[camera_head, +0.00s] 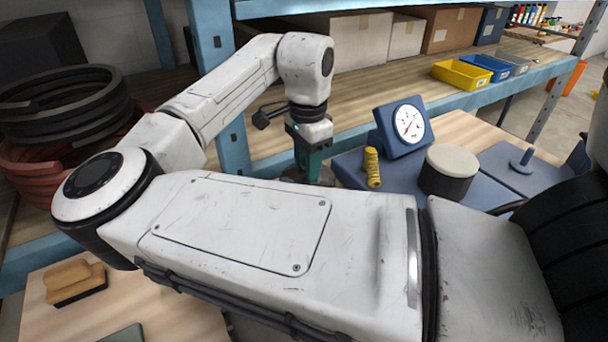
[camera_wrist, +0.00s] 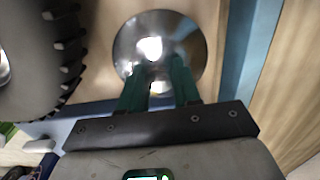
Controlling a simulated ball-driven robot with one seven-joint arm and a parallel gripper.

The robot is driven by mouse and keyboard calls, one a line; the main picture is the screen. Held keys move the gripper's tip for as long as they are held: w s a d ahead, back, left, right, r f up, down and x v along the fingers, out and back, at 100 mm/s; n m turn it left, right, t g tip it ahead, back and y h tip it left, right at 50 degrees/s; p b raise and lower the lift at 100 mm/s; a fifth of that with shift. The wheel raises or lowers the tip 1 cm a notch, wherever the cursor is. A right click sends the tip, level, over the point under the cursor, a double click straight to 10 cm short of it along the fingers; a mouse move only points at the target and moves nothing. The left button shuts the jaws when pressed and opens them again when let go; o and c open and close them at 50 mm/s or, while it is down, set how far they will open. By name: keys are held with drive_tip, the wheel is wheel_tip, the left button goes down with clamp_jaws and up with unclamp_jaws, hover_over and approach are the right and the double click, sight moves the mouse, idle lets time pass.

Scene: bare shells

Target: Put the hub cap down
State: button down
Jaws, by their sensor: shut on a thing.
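The hub cap (camera_wrist: 158,24) is a shiny, round metal disc in the wrist view, with bright glare at its centre. The green fingers of my gripper (camera_wrist: 160,78) reach onto its near part and are shut on it. Wooden boards show behind the disc. Whether it touches them or hangs above them I cannot tell. In the head view my gripper (camera_head: 308,165) points down at the left end of the blue-grey scale area. My own arm hides its fingertips and most or all of the hub cap there.
A dial gauge (camera_head: 408,124), a yellow roll (camera_head: 372,168) and a round pale-topped block (camera_head: 450,165) stand right of my gripper. A blue shelf post (camera_head: 212,60) rises behind. Yellow (camera_head: 462,74) and blue bins (camera_head: 487,66) sit on the shelf. Stacked black rings (camera_head: 65,100) lie at left.

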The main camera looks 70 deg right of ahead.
sight(304, 176)
drive_tip(key=shift+w+f, duration=0.2)
drive_tip(key=shift+f, duration=0.1)
drive_tip(key=shift+w+d+f, duration=0.1)
drive_tip(key=shift+w+f, duration=0.05)
drive_tip(key=shift+f, duration=0.75)
drive_tip(key=shift+w+d+f, duration=0.1)
drive_tip(key=shift+f, duration=0.8)
drive_tip(key=shift+f, duration=0.1)
drive_tip(key=c, duration=0.8)
unclamp_jaws()
drive_tip(key=shift+a, duration=0.1)
wheel_tip(304, 176, up, 12)
drive_tip(key=shift+r, duration=0.15)
